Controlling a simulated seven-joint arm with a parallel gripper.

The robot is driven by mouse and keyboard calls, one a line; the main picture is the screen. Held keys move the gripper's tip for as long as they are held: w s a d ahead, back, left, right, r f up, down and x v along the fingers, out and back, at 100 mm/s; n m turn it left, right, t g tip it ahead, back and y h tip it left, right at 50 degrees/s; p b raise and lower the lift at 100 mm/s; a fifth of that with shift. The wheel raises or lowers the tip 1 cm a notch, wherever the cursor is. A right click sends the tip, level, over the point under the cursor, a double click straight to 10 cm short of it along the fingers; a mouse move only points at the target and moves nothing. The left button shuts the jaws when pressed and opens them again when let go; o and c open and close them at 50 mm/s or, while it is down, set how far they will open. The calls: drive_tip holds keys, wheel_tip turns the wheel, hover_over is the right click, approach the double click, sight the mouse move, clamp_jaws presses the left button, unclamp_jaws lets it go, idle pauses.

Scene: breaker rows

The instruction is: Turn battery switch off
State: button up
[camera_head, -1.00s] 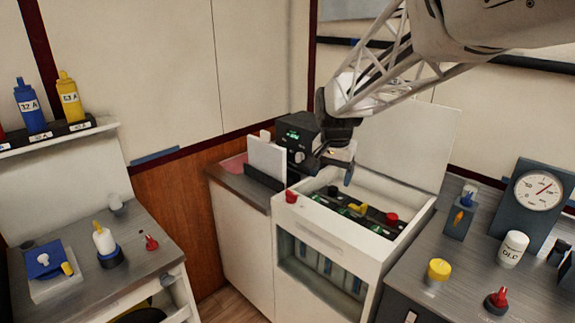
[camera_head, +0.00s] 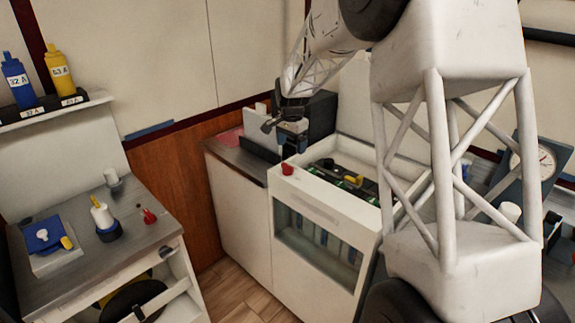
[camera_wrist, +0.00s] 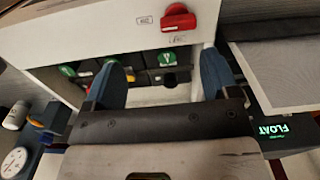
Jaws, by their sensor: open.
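The red battery switch (camera_head: 287,169) is on the upper left front of the white battery cabinet (camera_head: 312,207). In the wrist view the red switch (camera_wrist: 178,18) is at the top, its grip lying roughly sideways. Two small labels sit beside it, one at its left and one below in the picture; I cannot read them surely. My gripper (camera_head: 289,151) is just above the switch in the head view. In the wrist view my gripper (camera_wrist: 163,74) has its two blue fingers wide apart with nothing held, and the switch lies beyond the fingertips, apart from them.
Green round parts (camera_wrist: 168,57) and a yellow handle (camera_head: 353,180) are inside the open cabinet top. A dark box with a green display (camera_wrist: 272,131) stands behind. A side table (camera_head: 140,245) at left holds a red knob (camera_head: 149,216). My arm hides much of the right bench.

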sight(288, 165)
drive_tip(key=shift+w+a+f, duration=0.35)
drive_tip(key=shift+w+f, duration=0.2)
drive_tip(key=shift+w, duration=0.1)
drive_tip(key=shift+w+a+f, duration=0.3)
drive_tip(key=shift+w+f, duration=0.25)
drive_tip(key=shift+w, duration=0.05)
drive_tip(key=shift+f, duration=0.1)
drive_tip(key=shift+f, duration=3.8)
drive_tip(key=c, duration=0.9)
